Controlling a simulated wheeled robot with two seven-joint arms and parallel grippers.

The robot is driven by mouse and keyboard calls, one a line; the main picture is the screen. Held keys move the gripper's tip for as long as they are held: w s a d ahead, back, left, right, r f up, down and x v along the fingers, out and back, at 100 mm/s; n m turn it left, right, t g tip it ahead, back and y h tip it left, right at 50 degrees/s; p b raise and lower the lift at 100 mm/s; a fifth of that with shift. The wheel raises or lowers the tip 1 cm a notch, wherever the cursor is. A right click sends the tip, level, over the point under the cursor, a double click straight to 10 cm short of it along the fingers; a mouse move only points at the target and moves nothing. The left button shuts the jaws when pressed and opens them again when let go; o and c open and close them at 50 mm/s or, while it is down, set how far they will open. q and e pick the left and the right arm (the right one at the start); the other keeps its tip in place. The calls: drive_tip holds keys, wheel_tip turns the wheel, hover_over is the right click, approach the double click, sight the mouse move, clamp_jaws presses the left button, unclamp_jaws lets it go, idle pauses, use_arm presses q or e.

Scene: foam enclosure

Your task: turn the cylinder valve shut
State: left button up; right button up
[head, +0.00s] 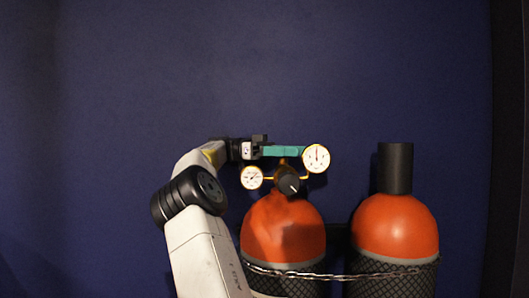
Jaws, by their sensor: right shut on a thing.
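The orange cylinder (283,228) on the left stands upright with brass fittings and two gauges at its top. The cylinder valve's teal handle (285,151) sits above them, seen edge-on as a flat bar. My right gripper (261,149), black, comes in from the left and is shut on the left end of the teal handle. Its fingertips are small in the picture and partly merge with the dark wall. My left gripper is not in view.
A round gauge (316,158) sits at the handle's right end, a smaller gauge (251,177) below my gripper. A black knob (289,185) faces me below the handle. A second orange cylinder (395,225) with a black cap stands right; a chain (335,276) crosses both.

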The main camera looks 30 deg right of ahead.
drive_tip(key=o, duration=1.4)
drive_tip(key=shift+c, duration=0.2)
drive_tip(key=s+a+r, duration=0.1)
drive_tip(key=s+a, duration=0.2)
drive_tip(key=s+a+r, duration=0.2)
drive_tip(key=s+a, duration=0.2)
drive_tip(key=s+a+r, duration=0.2)
drive_tip(key=s+a, duration=0.1)
drive_tip(key=s, duration=0.1)
drive_tip(key=shift+s+a, duration=0.15)
drive_tip(key=shift+s, duration=0.1)
drive_tip(key=shift+s+a, duration=0.15)
drive_tip(key=shift+s, duration=0.1)
